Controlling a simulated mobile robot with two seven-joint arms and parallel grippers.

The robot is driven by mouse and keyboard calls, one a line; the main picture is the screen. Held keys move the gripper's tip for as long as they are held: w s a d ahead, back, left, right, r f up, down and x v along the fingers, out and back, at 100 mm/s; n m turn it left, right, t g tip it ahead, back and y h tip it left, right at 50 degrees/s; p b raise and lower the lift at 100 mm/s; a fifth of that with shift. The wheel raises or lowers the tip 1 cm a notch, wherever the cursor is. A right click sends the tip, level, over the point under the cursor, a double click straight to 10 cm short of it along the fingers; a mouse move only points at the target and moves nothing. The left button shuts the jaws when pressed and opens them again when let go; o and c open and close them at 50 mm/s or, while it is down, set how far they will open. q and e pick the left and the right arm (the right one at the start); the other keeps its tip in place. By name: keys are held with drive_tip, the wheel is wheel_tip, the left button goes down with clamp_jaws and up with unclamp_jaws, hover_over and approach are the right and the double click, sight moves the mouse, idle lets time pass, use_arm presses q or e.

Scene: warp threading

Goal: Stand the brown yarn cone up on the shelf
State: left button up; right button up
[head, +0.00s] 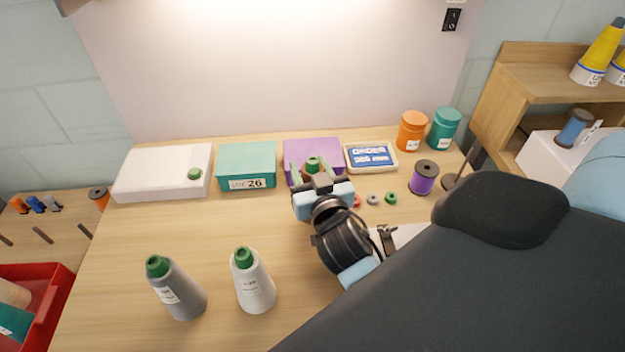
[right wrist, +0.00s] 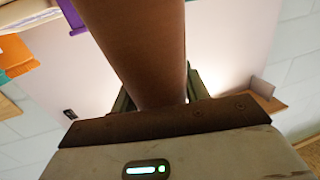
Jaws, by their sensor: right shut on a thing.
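My right gripper (head: 313,178) is over the middle of the table in the head view. It is shut on the brown yarn cone, which shows as a large brown body (right wrist: 140,45) between the fingers in the right wrist view. In the head view the cone is mostly hidden by my gripper; a green tip (head: 312,163) shows between the fingers. The wooden shelf (head: 525,77) stands at the right, well away from the gripper. My left gripper is not in view.
Yellow cones (head: 599,52) stand on the shelf's top right. A grey cone (head: 182,295) and a paler cone (head: 256,287) stand front left. Boxes, including a teal box (head: 246,160), line the back. An orange jar (head: 411,132) and purple spool (head: 423,179) stand right.

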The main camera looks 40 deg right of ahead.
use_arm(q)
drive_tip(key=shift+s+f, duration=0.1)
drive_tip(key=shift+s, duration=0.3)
use_arm(e)
clamp_jaws()
